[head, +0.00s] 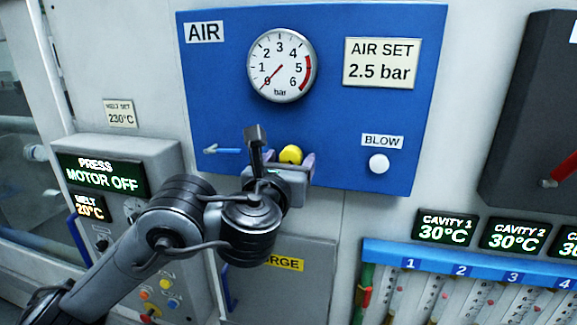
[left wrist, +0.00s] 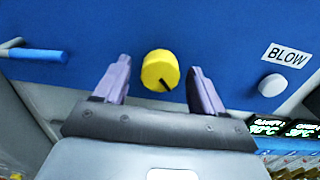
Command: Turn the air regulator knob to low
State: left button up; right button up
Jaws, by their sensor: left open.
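The yellow regulator knob (head: 290,154) is on the lower part of the blue AIR panel (head: 335,120). In the left wrist view the knob (left wrist: 160,70) shows a dark pointer line towards its lower right. My left gripper (head: 282,150) is in front of it; in the left wrist view its open purple fingers (left wrist: 160,82) stand on either side of the knob, with a gap at each side. I cannot tell the depth between fingertips and knob. The round gauge (head: 281,65) has its needle near 0 bar. My right gripper is not in view.
A blue lever (head: 222,150) sticks out left of the knob. The white BLOW button (head: 379,164) is to the right. A sign (head: 380,63) reads AIR SET 2.5 bar. Below right is a blue-topped rack (head: 440,258) of numbered tubes. The panel's middle is clear.

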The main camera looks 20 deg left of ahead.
pick_arm(q)
jog(key=c, duration=1.1)
jog(key=shift+o, duration=0.2)
jog(key=shift+n, duration=0.4)
